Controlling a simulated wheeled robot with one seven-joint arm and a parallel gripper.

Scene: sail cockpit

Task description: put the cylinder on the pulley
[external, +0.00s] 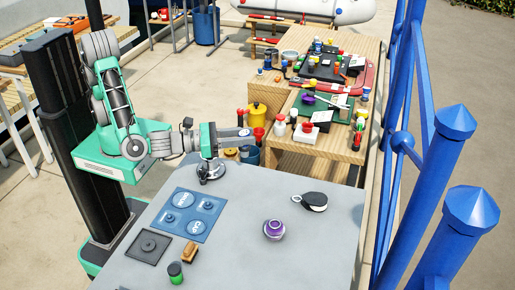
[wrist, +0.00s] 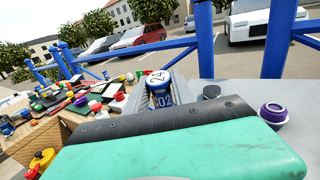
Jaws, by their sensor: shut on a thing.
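My gripper (external: 248,140) is stretched out to the right above the far edge of the grey table. In the wrist view its grey fingers (wrist: 160,98) are shut around a small blue cylinder (wrist: 161,100) with a white top marked with digits. The cylinder's lower part is hidden, and it is hard to make out in the external view. A black and white rounded object, seemingly the pulley (external: 315,201), lies on the table to the right of and nearer than the gripper. It shows as a dark shape in the wrist view (wrist: 211,91). The held cylinder is apart from it.
A purple and white round piece (external: 274,229) stands on the grey table (external: 230,255). A blue mat (external: 188,214), dark square plate (external: 148,247), brush (external: 190,251) and green-topped jar (external: 175,272) are at left. A cluttered wooden bench (external: 305,160) stands behind; blue posts (external: 432,175) rise at right.

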